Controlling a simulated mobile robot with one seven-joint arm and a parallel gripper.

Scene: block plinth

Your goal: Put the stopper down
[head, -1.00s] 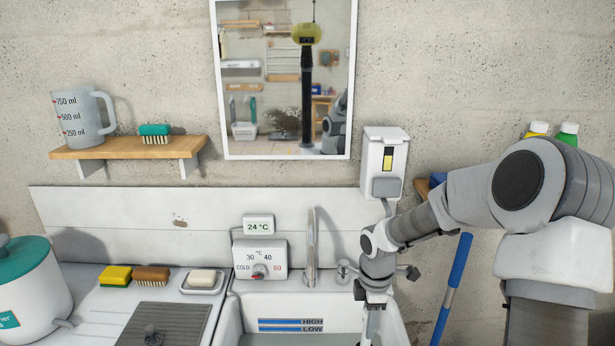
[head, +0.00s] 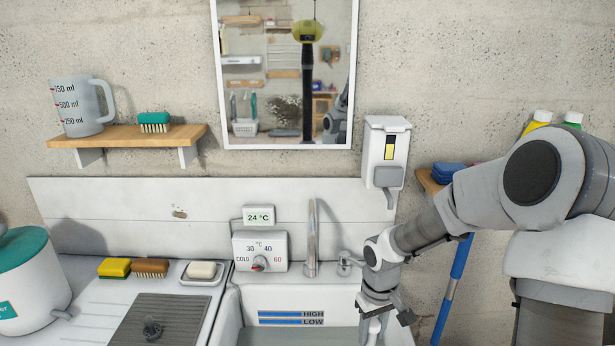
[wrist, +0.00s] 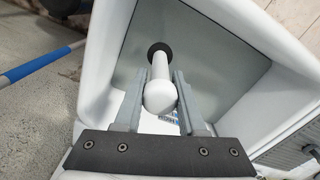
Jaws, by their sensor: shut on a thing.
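The stopper, a white stem with a rounded top and a dark round foot, stands out in the wrist view (wrist: 159,97) between the two grey fingers. My gripper (wrist: 158,88) is shut on its upper part. The foot points away from my wrist into the white sink (wrist: 215,25). I cannot tell whether the foot touches the sink floor. In the head view my gripper (head: 374,312) is over the right part of the sink (head: 236,318), and the lower end of the stopper is out of frame.
A tap (head: 311,240) and a temperature dial box (head: 259,252) are behind the sink. A soap dish (head: 202,274), sponge (head: 114,267), brush (head: 150,268) and ribbed mat (head: 180,318) with a dark knobbed item lie at left. A blue pole (head: 455,285) leans at right.

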